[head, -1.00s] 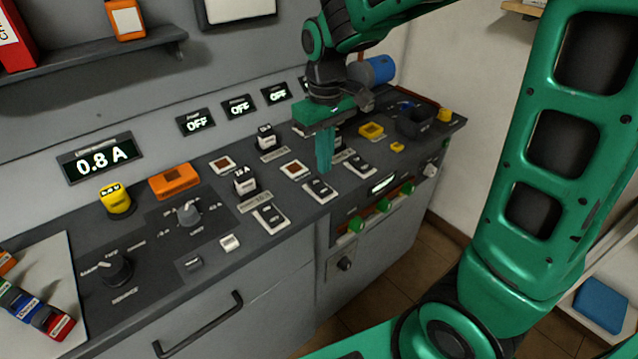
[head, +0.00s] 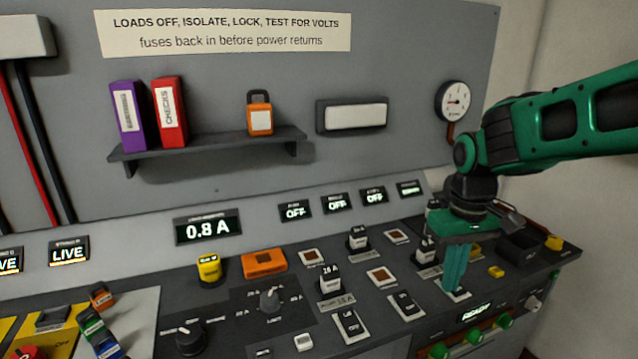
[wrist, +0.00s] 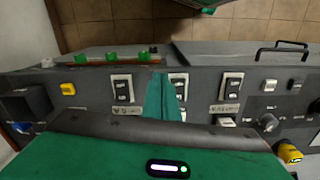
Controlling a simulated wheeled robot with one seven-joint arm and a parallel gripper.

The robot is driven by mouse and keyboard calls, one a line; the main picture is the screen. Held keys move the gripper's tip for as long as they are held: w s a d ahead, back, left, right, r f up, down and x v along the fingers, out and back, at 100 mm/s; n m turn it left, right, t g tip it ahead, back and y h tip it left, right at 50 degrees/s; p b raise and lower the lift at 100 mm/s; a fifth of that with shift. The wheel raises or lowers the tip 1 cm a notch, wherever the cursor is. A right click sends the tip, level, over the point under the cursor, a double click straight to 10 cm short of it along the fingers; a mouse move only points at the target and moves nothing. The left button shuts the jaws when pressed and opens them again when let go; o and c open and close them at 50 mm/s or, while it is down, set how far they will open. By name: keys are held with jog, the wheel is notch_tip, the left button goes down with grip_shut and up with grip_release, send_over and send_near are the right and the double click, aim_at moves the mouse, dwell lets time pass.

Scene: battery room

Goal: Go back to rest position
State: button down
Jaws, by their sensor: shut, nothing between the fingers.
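My gripper (head: 455,268) is over the right part of the dark control bench (head: 240,318). Its green fingers are together and empty, pointing down. In the head view the fingertips are close to a rocker switch at the bench front and hide part of it. In the wrist view the shut fingers (wrist: 162,98) stand in front of the middle rocker switch (wrist: 179,88). I cannot tell whether they touch it. Another rocker switch (wrist: 122,89) lies to the left and one (wrist: 230,86) to the right.
Fuse holders such as the 16 A one (head: 331,284) stand up from the bench near my gripper. Green knobs (head: 471,336) stick out at the front. A shelf (head: 208,143) with binders and an orange padlock (head: 260,114) is on the wall. A gauge (head: 455,101) hangs near my arm.

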jog(key=s+d+m, duration=0.4)
jog(key=s+d, duration=0.2)
jog(key=s, duration=0.4)
jog(key=s+d+f+m, duration=0.1)
jog(key=s+d+m, duration=0.3)
jog(key=s, duration=0.6)
jog(key=shift+d+f, duration=0.3)
jog(key=shift+d, duration=0.8)
jog(key=shift+w, duration=0.1)
jog(key=shift+w+f, duration=0.25)
jog(key=shift+w, duration=0.35)
